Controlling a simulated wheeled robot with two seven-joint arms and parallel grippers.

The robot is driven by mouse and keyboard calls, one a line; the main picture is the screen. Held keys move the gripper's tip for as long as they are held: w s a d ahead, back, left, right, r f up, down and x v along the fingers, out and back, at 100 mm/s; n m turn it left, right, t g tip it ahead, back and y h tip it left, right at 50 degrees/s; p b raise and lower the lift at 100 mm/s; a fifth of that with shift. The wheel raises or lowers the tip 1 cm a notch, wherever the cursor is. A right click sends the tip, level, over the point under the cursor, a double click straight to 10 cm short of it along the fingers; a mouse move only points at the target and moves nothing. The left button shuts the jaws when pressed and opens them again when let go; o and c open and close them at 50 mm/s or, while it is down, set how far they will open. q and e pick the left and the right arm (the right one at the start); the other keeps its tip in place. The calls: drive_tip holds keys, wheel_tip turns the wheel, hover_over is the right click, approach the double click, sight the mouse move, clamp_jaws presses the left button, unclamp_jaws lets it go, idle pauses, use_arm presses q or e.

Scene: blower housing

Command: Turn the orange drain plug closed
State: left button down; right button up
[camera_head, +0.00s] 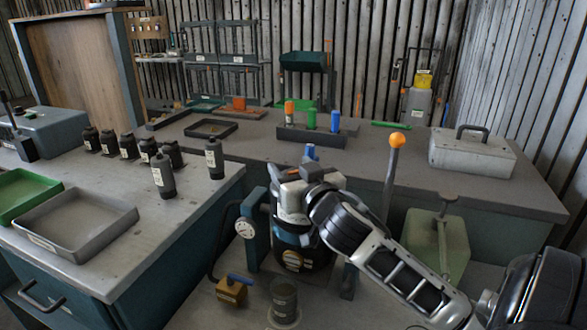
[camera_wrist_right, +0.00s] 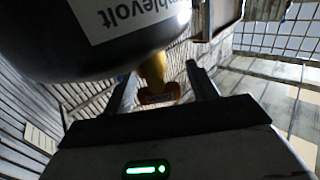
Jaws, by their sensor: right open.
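In the wrist view the orange drain plug (camera_wrist_right: 158,93) sits at the end of a short yellow stem below a dark rounded housing (camera_wrist_right: 125,50) with a white label. My right gripper (camera_wrist_right: 161,76) is open, with one finger on each side of the plug and stem. I see gaps beside the plug; contact cannot be told. In the head view my right arm reaches from the right to the dark housing (camera_head: 292,262) at the centre; the fingers and the plug cannot be made out there. My left gripper is not in view.
A round gauge (camera_head: 246,228) on a blue post stands left of the housing. A brass valve with a blue handle (camera_head: 231,289) and a dark canister (camera_head: 284,300) stand in front. An orange-knobbed lever (camera_head: 397,140) rises behind my arm. The left bench holds several black bottles and trays.

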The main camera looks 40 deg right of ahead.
drive_tip(key=c, duration=1)
